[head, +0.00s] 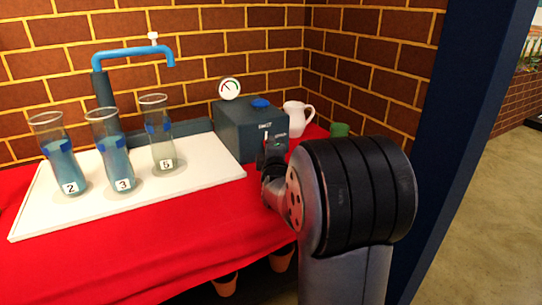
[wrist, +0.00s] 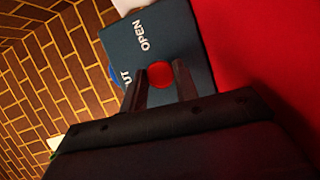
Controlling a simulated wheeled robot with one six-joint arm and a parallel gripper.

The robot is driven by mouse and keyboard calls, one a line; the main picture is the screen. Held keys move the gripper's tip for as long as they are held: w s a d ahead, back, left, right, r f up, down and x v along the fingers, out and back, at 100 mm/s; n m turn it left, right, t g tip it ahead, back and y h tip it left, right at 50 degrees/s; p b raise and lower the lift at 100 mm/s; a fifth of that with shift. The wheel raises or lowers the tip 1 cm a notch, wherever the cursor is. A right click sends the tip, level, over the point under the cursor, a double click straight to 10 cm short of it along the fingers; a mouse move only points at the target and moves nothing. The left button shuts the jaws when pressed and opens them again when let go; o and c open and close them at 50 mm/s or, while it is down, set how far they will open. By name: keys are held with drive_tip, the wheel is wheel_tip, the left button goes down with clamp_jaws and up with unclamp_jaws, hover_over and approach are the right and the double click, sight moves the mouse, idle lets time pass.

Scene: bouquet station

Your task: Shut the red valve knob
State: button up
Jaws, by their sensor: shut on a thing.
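The red valve knob (wrist: 161,76) shows as a round red face on the front of a dark blue-grey box (head: 232,127). The box also shows in the wrist view (wrist: 188,40). My gripper (head: 266,147) is at the front of this box. In the wrist view, its two dark fingers (wrist: 160,82) stand on either side of the knob, shut on it. White lettering on the box reads OPEN (wrist: 141,36), and a partly covered word ends in UT (wrist: 126,77). In the head view my gripper and wrist hide the knob. I cannot tell how far it is turned.
A gauge (head: 230,89) and a blue cap (head: 261,103) sit on top of the box. Left, three numbered glass vases (head: 122,160) stand on a white tray (head: 215,174) by a blue spout (head: 135,52).

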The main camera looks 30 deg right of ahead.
drive_tip(key=shift+n+b, duration=0.3)
drive_tip(key=shift+n, duration=0.4)
drive_tip(key=o, duration=0.9)
drive_tip(key=shift+o, duration=0.2)
drive_tip(key=shift+s, duration=0.1)
drive_tip(key=v, duration=0.3)
drive_tip(key=p+v, duration=0.1)
drive_tip(key=v, duration=0.3)
drive_tip(key=p+v, duration=0.1)
drive_tip(key=v, duration=0.2)
drive_tip(key=shift+s+a+f, duration=0.25)
drive_tip(key=b+x, duration=0.2)
drive_tip(key=x, duration=0.9)
drive_tip(key=shift+d+r, duration=0.1)
drive_tip(key=shift+r, duration=0.05)
drive_tip(key=shift+s, duration=0.1)
